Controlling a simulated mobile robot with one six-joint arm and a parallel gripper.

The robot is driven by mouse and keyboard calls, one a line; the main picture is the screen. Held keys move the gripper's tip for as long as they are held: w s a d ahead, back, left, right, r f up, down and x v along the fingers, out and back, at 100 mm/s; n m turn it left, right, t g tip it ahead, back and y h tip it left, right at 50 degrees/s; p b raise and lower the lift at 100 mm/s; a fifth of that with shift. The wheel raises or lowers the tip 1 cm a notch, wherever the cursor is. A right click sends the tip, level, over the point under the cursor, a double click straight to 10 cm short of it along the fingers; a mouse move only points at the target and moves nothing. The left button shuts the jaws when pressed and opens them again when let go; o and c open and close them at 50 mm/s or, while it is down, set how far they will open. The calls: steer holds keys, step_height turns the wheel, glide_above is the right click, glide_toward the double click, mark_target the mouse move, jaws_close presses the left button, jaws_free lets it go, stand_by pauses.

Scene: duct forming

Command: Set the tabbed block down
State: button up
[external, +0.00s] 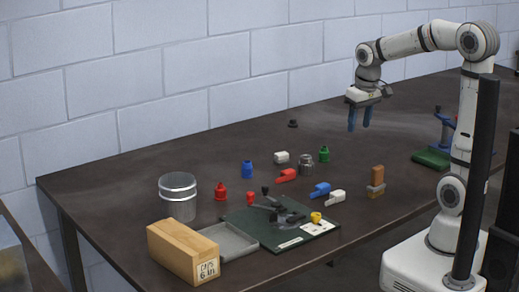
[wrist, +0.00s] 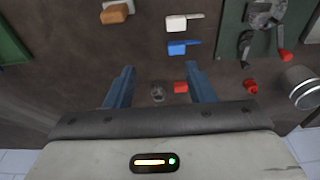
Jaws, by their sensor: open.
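Three blocks with a narrow tab lie on the dark table: a red one (external: 286,175), a blue one (external: 319,190) and a white one (external: 336,196). I cannot tell which one the task means. In the wrist view the white block (wrist: 183,22) and blue block (wrist: 183,47) lie beyond my fingertips, and the red block (wrist: 181,87) shows between the fingers, down on the table. My gripper (external: 360,118) is open and empty, high above the table toward the back right. Its two blue fingers (wrist: 160,68) are spread wide in the wrist view.
An orange block (external: 377,174) stands on the right. Small red, blue and green bottles stand around. The table's back is mostly clear.

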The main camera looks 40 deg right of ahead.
steer(key=s+d+f+t, duration=0.1)
steer(key=s+f, duration=0.2)
steer(key=s, duration=1)
steer(key=shift+s+f, duration=0.35)
